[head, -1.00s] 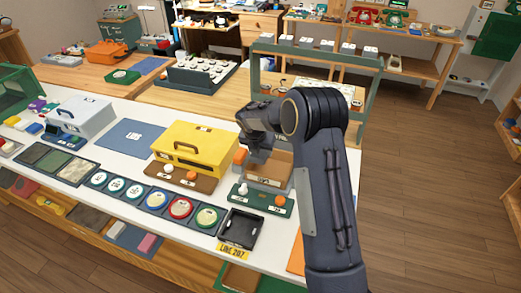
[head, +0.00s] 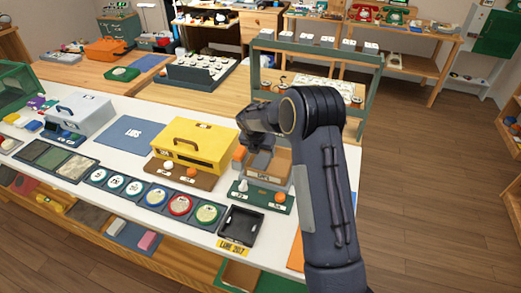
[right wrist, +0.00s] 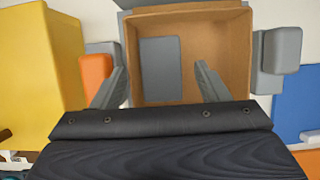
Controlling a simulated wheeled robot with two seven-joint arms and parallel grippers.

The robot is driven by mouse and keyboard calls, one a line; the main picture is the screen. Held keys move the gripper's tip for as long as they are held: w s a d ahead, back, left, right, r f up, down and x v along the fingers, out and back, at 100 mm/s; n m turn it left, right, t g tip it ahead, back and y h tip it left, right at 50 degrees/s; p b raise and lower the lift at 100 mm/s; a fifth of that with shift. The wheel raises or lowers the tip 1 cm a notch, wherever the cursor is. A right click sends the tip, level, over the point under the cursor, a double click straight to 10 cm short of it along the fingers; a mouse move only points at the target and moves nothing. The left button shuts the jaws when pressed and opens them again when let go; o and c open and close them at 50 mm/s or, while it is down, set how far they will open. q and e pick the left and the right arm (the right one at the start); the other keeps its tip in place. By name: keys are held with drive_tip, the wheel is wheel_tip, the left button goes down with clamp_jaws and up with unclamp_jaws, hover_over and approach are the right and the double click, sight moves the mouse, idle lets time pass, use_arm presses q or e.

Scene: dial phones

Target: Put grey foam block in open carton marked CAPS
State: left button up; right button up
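The open tan carton (head: 282,164) stands right of the yellow box, with a small label on its front that is too small to read surely. In the right wrist view the carton (right wrist: 215,40) is seen from above. The grey foam block (right wrist: 160,66) lies inside it, towards its left side. My right gripper (right wrist: 161,85) is over the carton with its two fingers apart, one on each side of the block, with gaps between. In the head view the right gripper (head: 261,158) is partly hidden by its arm. My left gripper is not in view.
The yellow box (head: 205,142) stands close left of the carton. An orange block (right wrist: 97,78) and grey blocks (right wrist: 281,50) sit beside the carton. A green strip with knobs (head: 262,197) and a black tray (head: 240,226) lie in front. A green rack rises behind.

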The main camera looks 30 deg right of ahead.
drive_tip(key=v, duration=1.2)
drive_tip(key=s+r+m+y, duration=0.2)
drive_tip(key=s+r+m, duration=0.35)
drive_tip(key=s, duration=0.25)
drive_tip(key=s+a+m+t+y, duration=0.1)
drive_tip(key=s+a+m, duration=0.3)
drive_tip(key=s+m, duration=0.3)
drive_tip(key=s+a+f+m+t+y, duration=0.1)
drive_tip(key=s+a+m, duration=0.3)
drive_tip(key=s+m, duration=0.4)
drive_tip(key=s+a+m+y, duration=0.3)
drive_tip(key=s+a+m, duration=0.2)
drive_tip(key=s, duration=0.6)
drive_tip(key=shift+s+f+m+t+b, duration=0.1)
drive_tip(key=shift+f+m+t+b, duration=0.1)
drive_tip(key=shift+m, duration=0.4)
drive_tip(key=shift+s+f+m+t+b, duration=0.1)
drive_tip(key=shift+m+t+b, duration=0.1)
drive_tip(key=shift+m, duration=0.35)
